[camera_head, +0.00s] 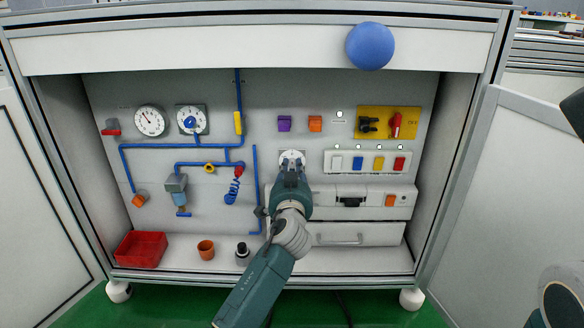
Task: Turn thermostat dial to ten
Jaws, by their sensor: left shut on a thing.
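A white dial plate (291,155) is on the back panel of the cabinet, near its middle. My left gripper (291,169) is in front of it and shut on its knob. The fingers cover the knob and most of the plate, so its setting and markings cannot be read. Another round dial (190,119) with a blue centre is on the panel at the upper left. A gauge (150,121) with a needle is beside it. My right gripper is not in view.
Blue pipes (180,146) run left of my gripper. A button strip (367,162) and a yellow switch plate (387,122) are on the right. A red bin (141,249), a brown pot (206,250) and a dark-topped object (242,254) stand below. A blue ball (370,46) is at the top.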

